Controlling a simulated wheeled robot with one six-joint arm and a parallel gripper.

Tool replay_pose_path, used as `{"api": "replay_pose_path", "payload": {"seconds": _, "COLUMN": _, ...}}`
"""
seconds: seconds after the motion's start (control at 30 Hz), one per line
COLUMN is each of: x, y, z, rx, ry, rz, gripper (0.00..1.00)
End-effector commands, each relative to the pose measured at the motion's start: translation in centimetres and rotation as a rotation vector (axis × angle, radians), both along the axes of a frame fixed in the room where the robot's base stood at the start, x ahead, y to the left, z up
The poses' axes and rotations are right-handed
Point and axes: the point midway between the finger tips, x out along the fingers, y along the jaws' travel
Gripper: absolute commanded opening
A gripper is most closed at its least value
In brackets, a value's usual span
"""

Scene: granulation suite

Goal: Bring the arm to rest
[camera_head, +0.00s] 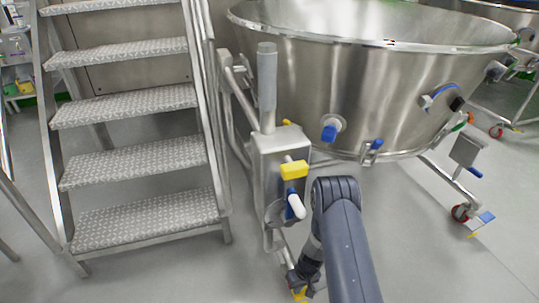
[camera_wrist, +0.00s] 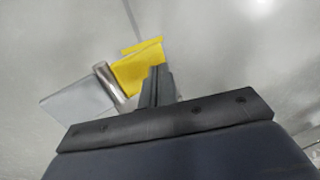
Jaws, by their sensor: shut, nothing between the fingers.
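My arm (camera_head: 345,245) rises from the bottom of the head view, bends at the elbow and reaches down on its left side. My gripper (camera_wrist: 157,72) points at the floor area in the wrist view, its dark fingers together with nothing held. In the head view the wrist end is low, near the foot of the vessel's frame, and the fingertips are hard to make out. A yellow pedal (camera_wrist: 138,68) is beyond the fingers in the wrist view, beside a metal cylinder (camera_wrist: 110,84) and a grey plate (camera_wrist: 78,103). Whether the fingers touch the pedal cannot be told.
A large steel vessel (camera_head: 370,85) on a wheeled frame fills the back right. Its post box (camera_head: 275,165) carries a yellow block (camera_head: 294,170) and a white-tipped lever (camera_head: 296,205) close to my arm. Metal steps (camera_head: 135,165) stand left. Floor (camera_head: 440,265) is clear at lower right.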

Motion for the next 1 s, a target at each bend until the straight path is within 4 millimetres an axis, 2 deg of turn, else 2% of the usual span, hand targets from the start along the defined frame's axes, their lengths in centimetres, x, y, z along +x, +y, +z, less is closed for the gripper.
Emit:
{"api": "replay_pose_path", "payload": {"seconds": 0.03, "x": -0.1, "y": 0.1, "z": -0.9, "rx": 0.0, "ry": 0.001, "rz": 0.001, "gripper": 0.0}}
{"api": "replay_pose_path", "payload": {"seconds": 0.1, "x": -0.1, "y": 0.2, "z": -1.2, "rx": 0.0, "ry": 0.001, "rz": 0.001, "gripper": 0.0}}
{"api": "replay_pose_path", "payload": {"seconds": 0.17, "x": -0.1, "y": 0.1, "z": -0.7, "rx": 0.0, "ry": 0.0, "rz": 0.0, "gripper": 0.0}}
{"api": "replay_pose_path", "payload": {"seconds": 0.77, "x": 0.0, "y": 0.2, "z": -1.2, "rx": 0.0, "ry": 0.0, "rz": 0.001, "gripper": 0.0}}
{"api": "replay_pose_path", "payload": {"seconds": 1.0, "x": 0.3, "y": -0.6, "z": 3.7, "rx": 0.0, "ry": -0.003, "rz": -0.001, "gripper": 0.0}}
